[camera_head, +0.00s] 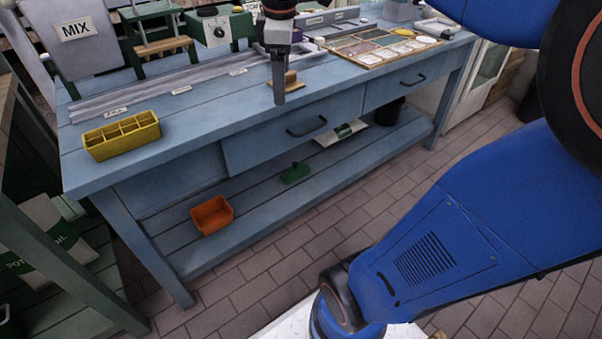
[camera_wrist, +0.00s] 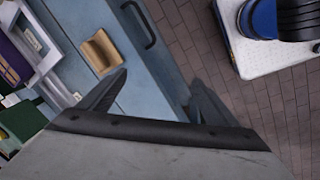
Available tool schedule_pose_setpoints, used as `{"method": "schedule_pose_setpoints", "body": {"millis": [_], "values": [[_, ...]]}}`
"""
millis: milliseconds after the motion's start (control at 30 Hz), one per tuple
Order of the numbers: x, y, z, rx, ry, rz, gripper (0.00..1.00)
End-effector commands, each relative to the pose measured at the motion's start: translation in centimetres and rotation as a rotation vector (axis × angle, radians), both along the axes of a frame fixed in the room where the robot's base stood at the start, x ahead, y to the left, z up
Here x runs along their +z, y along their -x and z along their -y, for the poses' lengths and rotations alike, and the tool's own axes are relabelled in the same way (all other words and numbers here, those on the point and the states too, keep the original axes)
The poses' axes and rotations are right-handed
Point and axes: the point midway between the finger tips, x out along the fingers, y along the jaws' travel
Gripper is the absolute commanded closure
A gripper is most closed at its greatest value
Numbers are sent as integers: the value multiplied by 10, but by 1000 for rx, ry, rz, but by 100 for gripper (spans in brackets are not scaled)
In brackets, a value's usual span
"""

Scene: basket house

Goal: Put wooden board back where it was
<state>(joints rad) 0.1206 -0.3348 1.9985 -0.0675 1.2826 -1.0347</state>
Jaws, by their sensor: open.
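A small tan wooden board (camera_head: 292,80) with a raised part on top lies on the blue workbench (camera_head: 190,112) near its front edge, above a drawer. In the head view my gripper (camera_head: 279,96) points down in front of it and hides part of it. The board also shows whole in the wrist view (camera_wrist: 100,50), up and left of the left fingertip. My gripper in the wrist view (camera_wrist: 160,82) is open, with nothing between its fingers, over the bench's front edge. The board is outside the fingers.
A yellow divided tray (camera_head: 122,141) stands at the bench's left end. A wood-framed sectioned panel (camera_head: 372,47) lies at the right. A grey rail (camera_head: 175,92) and a green stand (camera_head: 160,45) are behind. An orange bin (camera_head: 212,215) sits on the lower shelf.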

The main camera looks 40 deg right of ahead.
Motion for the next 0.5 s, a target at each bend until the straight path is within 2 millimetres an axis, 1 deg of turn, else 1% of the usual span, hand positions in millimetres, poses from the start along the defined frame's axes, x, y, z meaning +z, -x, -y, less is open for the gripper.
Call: {"method": "schedule_pose_setpoints", "body": {"millis": [33, 100, 267, 400, 500], "values": [[-8, 17, -8, -58, -17, 25, 16], [-21, 36, -16, -155, -46, 58, 16], [-54, 80, -34, -370, -124, 128, 16], [-87, 116, -47, -555, -203, 182, 16], [-110, 138, -55, -674, -259, 212, 16]]}}
